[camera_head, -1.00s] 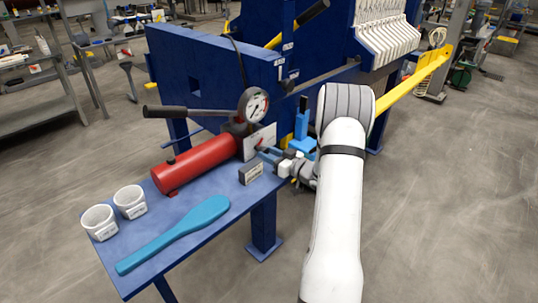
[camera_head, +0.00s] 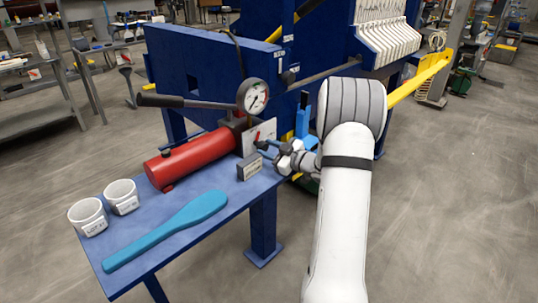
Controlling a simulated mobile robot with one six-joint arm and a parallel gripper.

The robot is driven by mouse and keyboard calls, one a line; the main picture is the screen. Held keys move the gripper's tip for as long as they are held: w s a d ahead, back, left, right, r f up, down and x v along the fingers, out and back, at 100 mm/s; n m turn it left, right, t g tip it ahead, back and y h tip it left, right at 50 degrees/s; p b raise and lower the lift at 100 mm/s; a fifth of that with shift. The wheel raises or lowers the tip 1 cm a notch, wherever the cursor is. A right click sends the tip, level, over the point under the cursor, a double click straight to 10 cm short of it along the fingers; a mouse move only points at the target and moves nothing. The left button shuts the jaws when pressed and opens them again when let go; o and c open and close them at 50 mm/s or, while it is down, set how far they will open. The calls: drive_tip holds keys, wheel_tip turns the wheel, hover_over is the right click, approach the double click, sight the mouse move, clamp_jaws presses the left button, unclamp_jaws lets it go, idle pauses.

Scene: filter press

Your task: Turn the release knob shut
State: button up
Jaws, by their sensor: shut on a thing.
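The red hand pump (camera_head: 192,158) lies on the blue side table, with a round gauge (camera_head: 253,96) above its right end. A pale plate (camera_head: 267,130) with a red mark (camera_head: 257,136) stands at that end of the pump. My white arm comes up from the bottom right.
A small grey labelled block (camera_head: 249,168) sits just below the gripper. A blue paddle (camera_head: 170,230) and two white cups (camera_head: 121,196) lie further left on the table (camera_head: 232,205). The black pump lever (camera_head: 185,102) sticks out left. The blue press frame (camera_head: 200,65) stands behind.

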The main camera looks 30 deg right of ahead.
idle(0.3)
drive_tip(key=o, duration=1)
drive_tip(key=shift+c, duration=0.2)
drive_tip(key=v, duration=0.7)
drive_tip(key=shift+s+d, duration=0.15)
drive_tip(key=shift+s, duration=0.2)
drive_tip(key=shift+c, duration=0.4)
